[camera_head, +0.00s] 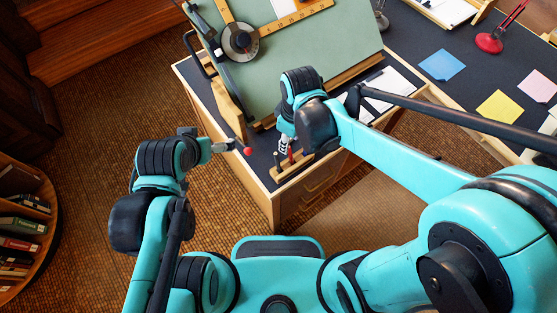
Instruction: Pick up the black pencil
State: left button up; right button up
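A small wooden holder (288,171) stands on the dark desk top at its near corner. A thin red upright piece (290,156) and a dark upright piece (277,160) stand in it. The dark one may be the black pencil, but it is too small to be sure. My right gripper (284,146) points down just above the holder, close to these pieces. Its fingers are small and partly covered by its own wrist, so its opening and any hold are unclear.
A tilted green drafting board (320,60) with a wooden ruler arm (295,17) rises behind the holder. White papers (390,86), blue (442,64) and yellow (500,107) sheets, and a red lamp (490,42) lie to the right. A bookshelf (30,205) is far left.

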jog(key=a+f+n+g, duration=0.1)
jog(key=a+f+n, duration=0.1)
jog(key=a+f, duration=0.1)
jog(key=shift+w+a, duration=0.1)
jog(key=b, duration=0.2)
send_over(278, 163)
jog(key=f, duration=0.3)
jog(key=w+f, duration=0.1)
jog(key=f, duration=0.1)
jog(key=shift+f, duration=0.1)
notch_tip(278, 163, down, 7)
jog(key=shift+s+r+b, duration=0.1)
jog(key=shift+s+b, duration=0.05)
jog(key=shift+b, duration=1)
grip_shut()
